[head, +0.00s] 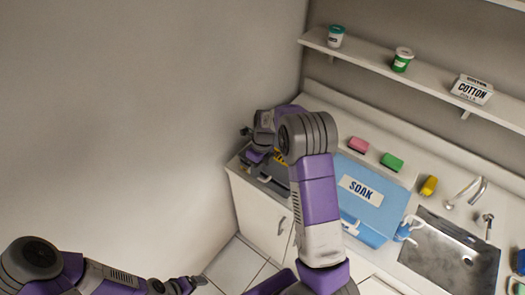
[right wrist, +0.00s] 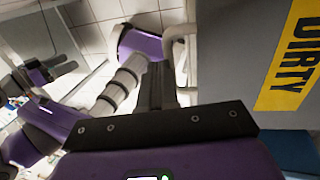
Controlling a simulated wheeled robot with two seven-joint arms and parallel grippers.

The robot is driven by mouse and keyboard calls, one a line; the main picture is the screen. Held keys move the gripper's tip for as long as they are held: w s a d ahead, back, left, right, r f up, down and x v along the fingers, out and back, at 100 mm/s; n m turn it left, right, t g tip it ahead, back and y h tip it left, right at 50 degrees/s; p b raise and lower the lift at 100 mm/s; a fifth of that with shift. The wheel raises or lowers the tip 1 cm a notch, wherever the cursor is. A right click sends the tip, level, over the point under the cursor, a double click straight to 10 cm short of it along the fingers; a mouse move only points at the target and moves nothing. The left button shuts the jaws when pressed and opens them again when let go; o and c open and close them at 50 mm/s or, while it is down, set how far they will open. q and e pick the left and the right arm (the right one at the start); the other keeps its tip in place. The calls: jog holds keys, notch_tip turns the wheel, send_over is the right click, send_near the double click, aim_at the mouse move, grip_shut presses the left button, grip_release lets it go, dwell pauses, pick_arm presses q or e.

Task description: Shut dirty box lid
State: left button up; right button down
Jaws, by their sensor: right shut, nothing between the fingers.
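The dirty box is a grey box at the left end of the counter, mostly hidden behind my right arm in the head view; a bit of its yellow label (head: 280,156) shows. In the right wrist view its grey face with the yellow "DIRTY" label (right wrist: 287,60) fills the right side. Whether the lid is open or shut I cannot tell. My right gripper (right wrist: 156,80) is shut and empty, just left of the box and close to a pale bar (right wrist: 181,45) along its side. My left gripper (head: 190,283) is low at the bottom of the head view, away from the counter; its jaw state is unclear.
A blue "SOAK" box (head: 372,211) stands right of my right arm, near a steel sink (head: 450,255). Pink (head: 358,145), green (head: 392,162) and yellow (head: 428,185) sponges lie behind. A shelf (head: 430,82) runs above. A wall (head: 180,110) bounds the left.

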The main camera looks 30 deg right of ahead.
jog(key=shift+b+x, duration=0.35)
jog(key=shift+x, duration=1.5)
jog(key=shift+d, duration=0.15)
notch_tip(320, 180, up, 14)
jog(key=a+p, duration=0.2)
jog(key=p, duration=0.2)
jog(key=shift+s, duration=0.45)
jog(key=shift+a+f, duration=0.15)
